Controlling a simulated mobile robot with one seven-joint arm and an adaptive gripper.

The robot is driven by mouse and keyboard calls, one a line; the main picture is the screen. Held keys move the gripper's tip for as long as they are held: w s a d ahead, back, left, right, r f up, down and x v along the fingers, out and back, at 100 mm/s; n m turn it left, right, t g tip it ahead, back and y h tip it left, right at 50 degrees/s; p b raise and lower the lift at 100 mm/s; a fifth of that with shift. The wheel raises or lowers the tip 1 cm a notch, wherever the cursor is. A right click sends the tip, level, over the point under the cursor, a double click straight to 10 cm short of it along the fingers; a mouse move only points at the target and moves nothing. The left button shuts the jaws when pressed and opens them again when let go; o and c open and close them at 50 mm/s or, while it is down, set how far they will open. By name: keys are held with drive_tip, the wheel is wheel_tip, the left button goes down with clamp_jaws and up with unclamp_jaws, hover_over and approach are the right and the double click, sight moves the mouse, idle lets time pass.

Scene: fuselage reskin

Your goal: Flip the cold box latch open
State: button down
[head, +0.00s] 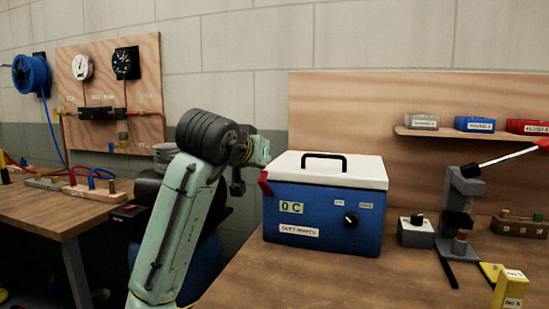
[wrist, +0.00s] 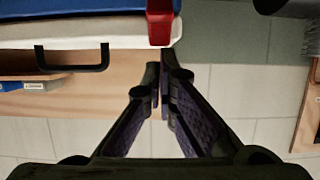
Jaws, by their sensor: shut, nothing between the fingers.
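The cold box (head: 322,215) is blue with a white lid (head: 325,170) and a black handle, and stands on the wooden bench. Its red latch (head: 264,184) is at the upper left end of the box. In the wrist view, which is upside down, the red latch (wrist: 160,22) is at the top centre, across the white lid edge and the blue body. My gripper (wrist: 160,80) is shut and empty, its fingertips just short of the latch in the picture. I cannot tell whether they touch it. In the head view my arm hides most of the gripper, left of the box.
A black clamp-like stand (head: 459,215), a small grey switch box (head: 416,232) and a yellow block (head: 511,289) are right of the box. A shelf (head: 450,134) with small bins hangs behind. Another bench (head: 40,217) is on the left.

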drive_tip(key=shift+w, duration=0.1)
drive_tip(key=shift+w+d+f, duration=0.25)
drive_tip(key=shift+w+f, duration=0.1)
drive_tip(key=shift+w, duration=0.25)
drive_tip(key=shift+w+r+p, duration=0.15)
drive_tip(key=shift+r+p, duration=0.1)
drive_tip(key=shift+p, duration=0.3)
drive_tip(key=s+a+r+p, duration=0.1)
drive_tip(key=s+a+r, duration=0.1)
drive_tip(key=s+r, duration=0.4)
drive_tip(key=shift+s+r, duration=0.2)
drive_tip(key=shift+r, duration=0.1)
